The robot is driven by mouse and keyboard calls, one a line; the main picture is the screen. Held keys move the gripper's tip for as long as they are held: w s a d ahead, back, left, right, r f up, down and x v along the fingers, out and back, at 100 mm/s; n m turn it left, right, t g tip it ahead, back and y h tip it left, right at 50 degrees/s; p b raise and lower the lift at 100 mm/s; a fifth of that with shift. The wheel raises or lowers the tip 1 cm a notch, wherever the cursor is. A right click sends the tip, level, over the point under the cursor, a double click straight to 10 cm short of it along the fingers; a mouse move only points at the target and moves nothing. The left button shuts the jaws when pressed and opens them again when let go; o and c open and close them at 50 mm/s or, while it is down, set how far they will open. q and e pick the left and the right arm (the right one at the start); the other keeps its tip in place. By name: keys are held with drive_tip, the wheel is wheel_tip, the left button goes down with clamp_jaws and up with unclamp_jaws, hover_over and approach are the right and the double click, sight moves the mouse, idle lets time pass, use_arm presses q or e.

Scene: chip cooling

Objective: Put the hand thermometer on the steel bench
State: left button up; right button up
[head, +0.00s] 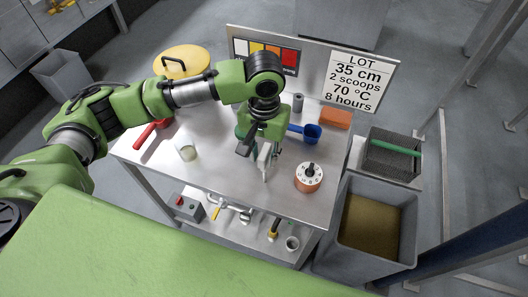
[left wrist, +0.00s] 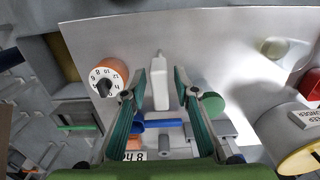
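The hand thermometer (head: 265,160) is a slim white tool with a narrow tip, over the middle of the steel bench (head: 225,184). It appears to lie on the bench top. My left gripper (head: 261,152) is right above it, pointing down. In the left wrist view the thermometer (left wrist: 161,88) shows between the fingertips of my left gripper (left wrist: 160,85), with a gap on both sides. The fingers are apart and do not seem to touch it. My right gripper is not in view.
A grey bin (head: 345,245) stands at the right. The front bench top is clear.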

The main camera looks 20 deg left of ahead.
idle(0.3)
use_arm(q)
wheel_tip(320, 180, up, 12)
drive_tip(key=b, duration=0.1)
drive_tip(key=shift+r, duration=0.2)
idle(0.5)
